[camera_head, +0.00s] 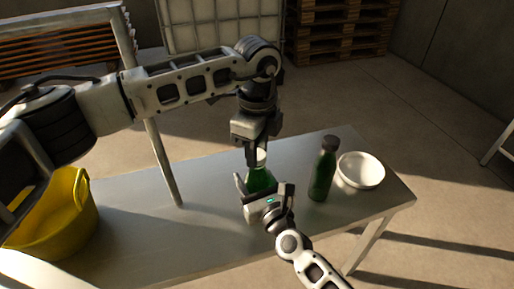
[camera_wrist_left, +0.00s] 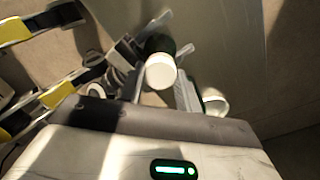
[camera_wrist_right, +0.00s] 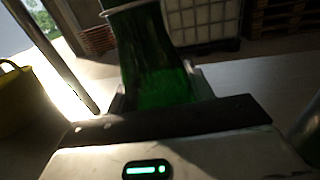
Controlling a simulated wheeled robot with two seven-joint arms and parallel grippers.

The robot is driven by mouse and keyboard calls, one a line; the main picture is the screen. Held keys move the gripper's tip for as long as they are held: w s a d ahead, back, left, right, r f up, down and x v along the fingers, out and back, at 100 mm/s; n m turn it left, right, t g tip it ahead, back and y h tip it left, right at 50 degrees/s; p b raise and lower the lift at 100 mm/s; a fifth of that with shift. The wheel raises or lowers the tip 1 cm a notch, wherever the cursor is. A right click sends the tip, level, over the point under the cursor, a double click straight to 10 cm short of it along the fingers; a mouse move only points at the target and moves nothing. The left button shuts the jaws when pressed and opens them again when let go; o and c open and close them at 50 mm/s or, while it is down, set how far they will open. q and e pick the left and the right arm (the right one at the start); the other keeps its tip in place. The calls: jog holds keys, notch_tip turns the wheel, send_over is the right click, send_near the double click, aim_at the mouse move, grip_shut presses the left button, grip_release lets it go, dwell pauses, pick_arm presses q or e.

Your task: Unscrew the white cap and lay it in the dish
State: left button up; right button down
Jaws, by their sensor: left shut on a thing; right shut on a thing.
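A green bottle (camera_head: 261,181) stands upright on the metal table, with my right gripper (camera_head: 262,193) shut around its body. Its green glass fills the middle of the right wrist view (camera_wrist_right: 155,65). The white cap (camera_wrist_left: 160,72) is between the fingers of my left gripper (camera_wrist_left: 160,88), which is shut on it from above. In the head view my left gripper (camera_head: 256,150) points down over the bottle top and mostly hides the cap. I cannot tell whether cap and bottle are still threaded together. The white dish (camera_head: 361,169) is on the table at the right.
A second green bottle (camera_head: 323,168) with a dark cap stands between the held bottle and the dish. A yellow tub (camera_head: 50,215) is at the left. Pallets and a white caged tank stand behind.

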pick_arm(q)
jog(key=shift+r, duration=0.2)
jog(key=shift+r, duration=0.9)
jog(key=shift+r, duration=2)
pick_arm(e)
jog(key=c, duration=0.5)
grip_release()
